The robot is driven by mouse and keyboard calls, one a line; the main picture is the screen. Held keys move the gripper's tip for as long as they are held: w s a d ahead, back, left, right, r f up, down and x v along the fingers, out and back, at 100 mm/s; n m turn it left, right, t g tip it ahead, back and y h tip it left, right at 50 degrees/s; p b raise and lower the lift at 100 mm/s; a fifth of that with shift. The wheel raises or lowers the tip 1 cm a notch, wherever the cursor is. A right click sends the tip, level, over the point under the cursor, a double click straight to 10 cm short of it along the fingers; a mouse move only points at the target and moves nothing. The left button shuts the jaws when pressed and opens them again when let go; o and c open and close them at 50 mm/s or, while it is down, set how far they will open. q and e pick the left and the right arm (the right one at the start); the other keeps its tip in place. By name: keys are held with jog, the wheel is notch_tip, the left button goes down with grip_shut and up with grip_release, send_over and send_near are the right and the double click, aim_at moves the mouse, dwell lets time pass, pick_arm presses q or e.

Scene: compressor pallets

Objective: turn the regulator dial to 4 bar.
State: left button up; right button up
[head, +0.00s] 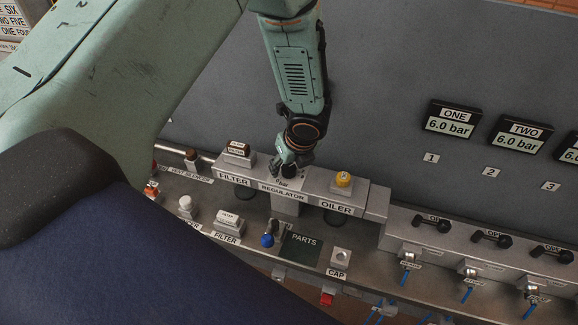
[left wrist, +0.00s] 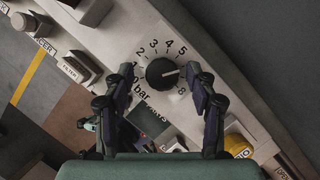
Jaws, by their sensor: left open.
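The regulator dial is a round black knob (left wrist: 161,73) with a white pointer line, on a pale face with printed numbers and the word bar. The pointer aims to the right, past the 5; the mark there is hidden by a finger. My left gripper (left wrist: 159,75) is open, one finger on each side of the knob. I cannot tell whether the fingers touch it. In the head view my left gripper (head: 291,158) is over the regulator block (head: 284,193) and mostly hides the dial. My right gripper is not in view.
The filter block (head: 236,165) and oiler block (head: 334,192) flank the regulator. The yellow oiler cap (head: 343,179) stands close at the right. Displays ONE (head: 449,120) and TWO (head: 521,137) read 6.0 bar. A grey panel (head: 380,60) rises behind.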

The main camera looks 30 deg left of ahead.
pick_arm(q)
jog(key=shift+s+d+r, duration=0.1)
jog(key=shift+s+d, duration=0.05)
jog(key=shift+s, duration=0.05)
jog(key=shift+w+f, duration=0.2)
jog(key=shift+w, duration=0.15)
jog(key=shift+c, duration=0.2)
jog(key=shift+w+a+f, duration=0.2)
jog(key=c, duration=0.3)
jog(key=shift+s+d+r, duration=0.1)
jog(key=shift+s+r, duration=0.15)
jog(key=shift+s, duration=0.1)
jog(key=c, duration=0.5)
jog(key=shift+d, duration=0.1)
jog(key=c, duration=0.3)
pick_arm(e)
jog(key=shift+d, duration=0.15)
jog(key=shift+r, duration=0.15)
